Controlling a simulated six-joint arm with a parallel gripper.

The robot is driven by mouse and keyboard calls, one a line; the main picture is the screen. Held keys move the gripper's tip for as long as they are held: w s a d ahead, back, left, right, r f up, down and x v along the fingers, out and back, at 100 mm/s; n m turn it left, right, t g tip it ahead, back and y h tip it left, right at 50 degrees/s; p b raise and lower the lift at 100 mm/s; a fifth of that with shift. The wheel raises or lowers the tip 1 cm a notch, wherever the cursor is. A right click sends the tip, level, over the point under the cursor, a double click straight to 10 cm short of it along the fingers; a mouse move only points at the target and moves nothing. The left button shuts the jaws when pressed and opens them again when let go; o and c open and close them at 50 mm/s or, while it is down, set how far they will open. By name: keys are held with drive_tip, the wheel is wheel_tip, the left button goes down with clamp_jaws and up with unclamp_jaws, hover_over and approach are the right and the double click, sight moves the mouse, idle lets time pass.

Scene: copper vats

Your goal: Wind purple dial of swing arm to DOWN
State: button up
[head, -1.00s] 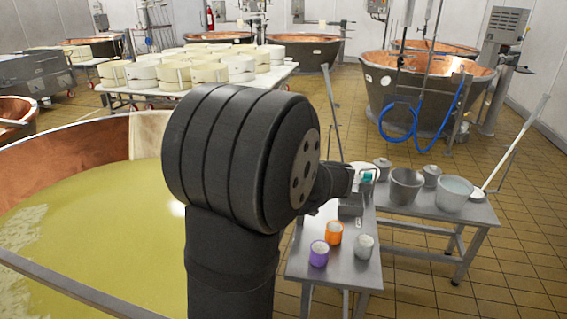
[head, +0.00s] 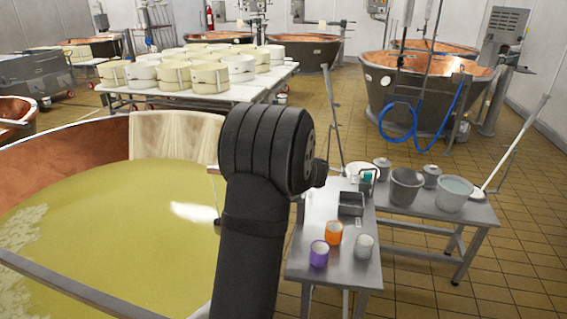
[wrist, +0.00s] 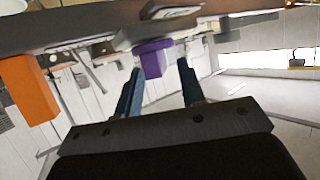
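In the wrist view, a purple block-like dial (wrist: 153,57) hangs under a long grey bar (wrist: 80,30), which looks like the swing arm. An orange block (wrist: 28,90) hangs from the same bar at the left. My gripper (wrist: 160,67) is open, with its two dark fingers apart. The purple dial shows just past the fingertips, nearer the left finger; I cannot tell whether they touch. No dial marking is readable. In the head view, my arm hides the gripper and the purple dial.
In the head view, a large copper vat (head: 60,146) of yellowish liquid lies left of my arm. A steel table (head: 328,268) at the right holds a purple cup (head: 319,254), an orange cup (head: 334,233) and a dark tray (head: 351,204). Tiled floor (head: 510,265) is open at far right.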

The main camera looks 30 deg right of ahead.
drive_tip(key=shift+x, duration=1.25)
clamp_jaws()
drive_tip(key=shift+r+h, duration=0.1)
drive_tip(key=shift+h, duration=0.2)
drive_tip(key=shift+d+r+m+g+h, duration=0.1)
drive_tip(key=shift+m+g+h, duration=0.15)
drive_tip(key=shift+m+h, duration=0.7)
drive_tip(key=shift+d+r+m+g+h, duration=0.15)
drive_tip(key=shift+m+g+h, duration=0.1)
drive_tip(key=shift+m+h, duration=0.65)
drive_tip(key=shift+f+m+g+h, duration=0.1)
drive_tip(key=shift+m+g+h, duration=0.3)
drive_tip(key=shift+m+h, duration=0.15)
